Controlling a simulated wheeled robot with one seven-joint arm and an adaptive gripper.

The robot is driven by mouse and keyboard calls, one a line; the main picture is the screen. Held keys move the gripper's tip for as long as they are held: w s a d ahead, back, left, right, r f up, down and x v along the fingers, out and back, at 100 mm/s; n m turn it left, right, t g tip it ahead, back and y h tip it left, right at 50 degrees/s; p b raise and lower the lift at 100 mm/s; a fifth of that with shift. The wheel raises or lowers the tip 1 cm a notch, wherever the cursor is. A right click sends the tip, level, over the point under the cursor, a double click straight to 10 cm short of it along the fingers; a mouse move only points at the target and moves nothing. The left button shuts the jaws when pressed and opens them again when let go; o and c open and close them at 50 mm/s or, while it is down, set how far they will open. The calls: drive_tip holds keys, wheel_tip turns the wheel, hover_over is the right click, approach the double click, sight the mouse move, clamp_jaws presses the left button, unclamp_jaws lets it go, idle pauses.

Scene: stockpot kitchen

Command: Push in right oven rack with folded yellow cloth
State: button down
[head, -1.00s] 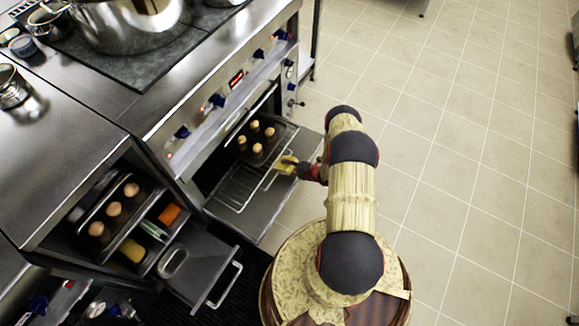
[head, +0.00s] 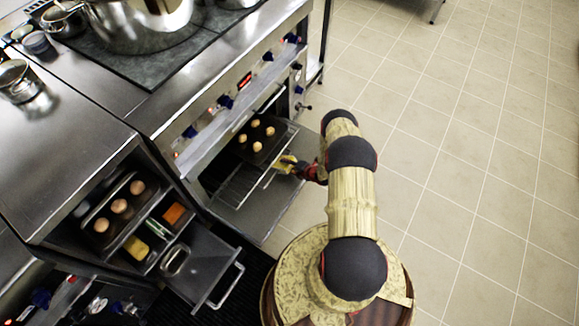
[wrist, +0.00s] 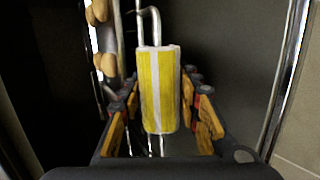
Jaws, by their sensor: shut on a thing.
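The folded yellow cloth (wrist: 158,90) with a white stripe is between the fingers of my gripper (wrist: 162,95), which is shut on it. In the head view the cloth (head: 287,160) and my gripper (head: 300,168) are at the front of the open oven, by the right side of the racks. A metal rod of the rack (wrist: 150,22) runs up to the cloth in the wrist view; whether the cloth touches it is unclear. The right rack bears a dark tray (head: 281,131) with several round buns. The bare wire rack (head: 238,190) is left of it. Both stick partly out.
The lowered oven door (head: 268,215) lies under the racks. An open drawer (head: 212,268) with a handle juts out at the left, below a compartment of eggs (head: 119,206) and small containers. Tiled floor (head: 460,150) is free at the right.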

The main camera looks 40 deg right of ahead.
sight(256, 145)
drive_tip(key=shift+w+a, duration=0.3)
drive_tip(key=shift+w, duration=0.4)
drive_tip(key=shift+w+a, duration=0.25)
drive_tip(key=shift+w, duration=0.45)
drive_tip(key=shift+w+a, duration=0.3)
drive_tip(key=shift+w, duration=0.5)
drive_tip(key=shift+w+a, duration=0.4)
drive_tip(key=shift+w, duration=0.5)
drive_tip(key=shift+w+a, duration=0.35)
drive_tip(key=shift+w, duration=0.5)
drive_tip(key=shift+w+a, duration=0.4)
drive_tip(key=shift+w, duration=0.5)
drive_tip(key=shift+w+a+r, duration=0.1)
drive_tip(key=shift+w+a, duration=0.3)
drive_tip(key=shift+w, duration=0.5)
drive_tip(key=shift+w+a+f, duration=0.1)
drive_tip(key=shift+w+a, duration=0.25)
drive_tip(key=shift+w, duration=0.6)
drive_tip(key=shift+w+a+r, duration=0.1)
drive_tip(key=shift+w+a, duration=0.3)
drive_tip(key=shift+w, duration=0.5)
drive_tip(key=shift+w+a, duration=0.4)
drive_tip(key=shift+w, duration=0.5)
drive_tip(key=shift+w+a, duration=0.35)
drive_tip(key=shift+w, duration=0.6)
drive_tip(key=shift+w+a, duration=0.4)
drive_tip(key=shift+w, duration=0.5)
drive_tip(key=shift+d+v, duration=0.25)
drive_tip(key=shift+v, duration=1.05)
